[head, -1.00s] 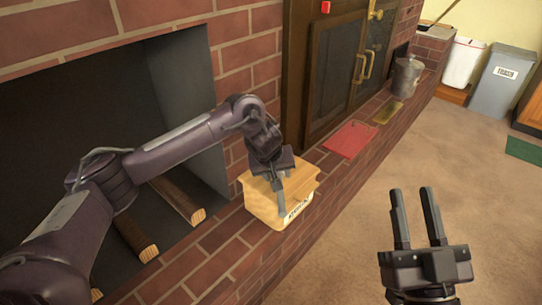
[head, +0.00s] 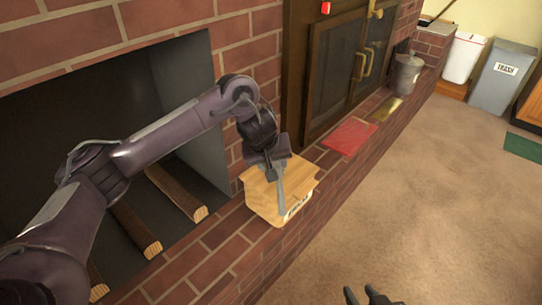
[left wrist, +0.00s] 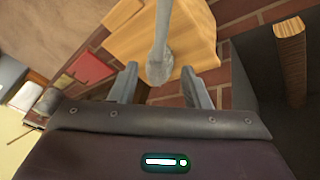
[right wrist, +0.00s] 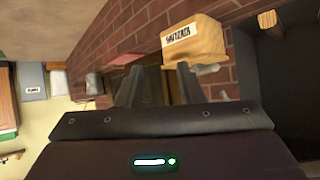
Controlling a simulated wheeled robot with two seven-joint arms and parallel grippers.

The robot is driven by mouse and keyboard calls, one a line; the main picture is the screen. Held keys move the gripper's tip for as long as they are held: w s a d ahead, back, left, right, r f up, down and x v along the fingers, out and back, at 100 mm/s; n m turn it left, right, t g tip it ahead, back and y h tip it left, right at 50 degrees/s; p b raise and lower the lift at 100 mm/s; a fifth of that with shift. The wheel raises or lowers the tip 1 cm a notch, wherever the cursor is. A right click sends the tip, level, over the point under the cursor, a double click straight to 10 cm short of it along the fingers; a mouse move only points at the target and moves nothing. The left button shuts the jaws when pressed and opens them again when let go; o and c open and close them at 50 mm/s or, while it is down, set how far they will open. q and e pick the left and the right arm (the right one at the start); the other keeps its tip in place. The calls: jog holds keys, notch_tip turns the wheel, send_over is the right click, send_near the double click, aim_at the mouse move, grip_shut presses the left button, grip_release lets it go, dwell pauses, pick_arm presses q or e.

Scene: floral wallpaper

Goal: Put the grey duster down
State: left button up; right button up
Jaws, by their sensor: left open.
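The grey duster (head: 282,194) is a slim grey stick seen against the wooden box (head: 262,200) on the brick hearth. In the left wrist view the duster (left wrist: 159,45) lies over the box top, its rounded grey end between my left fingers with gaps on both sides. My left gripper (head: 277,172) is open above the box, around the duster's end and not closed on it. My right gripper (head: 368,297) is at the bottom edge of the head view, largely cut off. In the right wrist view its fingers (right wrist: 158,85) are apart with nothing held.
A red flat item (head: 348,137) and a brass plate (head: 386,110) lie along the hearth. A metal bucket (head: 406,75) stands farther back, near a grey trash bin (head: 500,75). Logs (head: 175,192) lie in the fireplace at left.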

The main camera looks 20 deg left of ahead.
pick_arm(q)
jog(key=s+d+f+m+h+p, duration=0.1)
jog(key=s+d+f+m+h, duration=0.3)
jog(key=s+d, duration=0.6)
jog(key=s+d+f+m+h+p, duration=0.15)
jog(key=s+d+f+m, duration=0.4)
jog(key=d, duration=0.75)
jog(key=s+a+f+y+b, duration=0.1)
jog(key=s+a+f, duration=0.3)
jog(key=s+a, duration=0.6)
jog(key=s+y, duration=0.1)
jog(key=s, duration=0.3)
jog(key=shift+a+f, duration=0.25)
jog(key=shift+a, duration=0.15)
pick_arm(e)
jog(key=s+d+f+g+h, duration=0.2)
jog(key=s+f+g, duration=0.2)
jog(key=s+f, duration=0.2)
jog(key=shift+s+d+g, duration=0.25)
jog(key=shift+s+g, duration=0.15)
jog(key=shift+s, duration=0.05)
pick_arm(q)
jog(key=shift+m+y, duration=0.25)
